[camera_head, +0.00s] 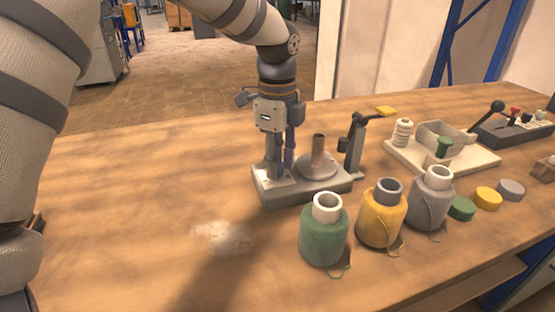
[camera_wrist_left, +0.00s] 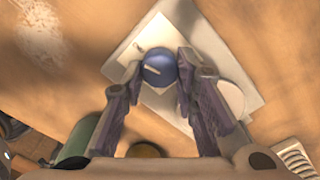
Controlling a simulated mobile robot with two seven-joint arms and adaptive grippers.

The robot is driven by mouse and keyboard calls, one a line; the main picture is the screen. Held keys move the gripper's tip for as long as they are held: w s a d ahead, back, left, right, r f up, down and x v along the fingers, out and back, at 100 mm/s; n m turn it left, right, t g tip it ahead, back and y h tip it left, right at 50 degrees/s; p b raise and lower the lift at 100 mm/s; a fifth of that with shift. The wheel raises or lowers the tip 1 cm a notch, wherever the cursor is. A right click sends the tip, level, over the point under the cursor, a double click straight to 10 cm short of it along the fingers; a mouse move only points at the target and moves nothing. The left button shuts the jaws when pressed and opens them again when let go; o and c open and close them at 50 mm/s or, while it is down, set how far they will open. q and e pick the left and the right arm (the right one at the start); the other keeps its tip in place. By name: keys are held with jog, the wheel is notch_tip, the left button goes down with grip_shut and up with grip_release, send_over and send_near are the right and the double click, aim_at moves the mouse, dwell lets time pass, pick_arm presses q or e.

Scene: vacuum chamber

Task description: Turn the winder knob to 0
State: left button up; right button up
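The winder (camera_head: 310,190) is a grey base on the table, with a round plate and cone at its right and a crank-like post (camera_head: 355,155) at its right end. My left gripper (camera_head: 281,168) points down over the base's left part. The left wrist view shows the round blue winder knob (camera_wrist_left: 160,68) between its fingertips, with a white pointer line towards the picture's left. The fingers flank the knob closely. I cannot tell whether both press on it. A small mark lies on the pale plate beside the knob; no digit is readable. My right gripper is not in view.
Green (camera_head: 324,236), yellow (camera_head: 382,214) and grey (camera_head: 430,199) spools stand in front and to the right of the winder. Behind them are a white tray (camera_head: 475,160) and a dark lever device (camera_head: 515,130). Coloured discs lie at right. The table's left front is clear.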

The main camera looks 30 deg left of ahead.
pick_arm(q)
grip_shut()
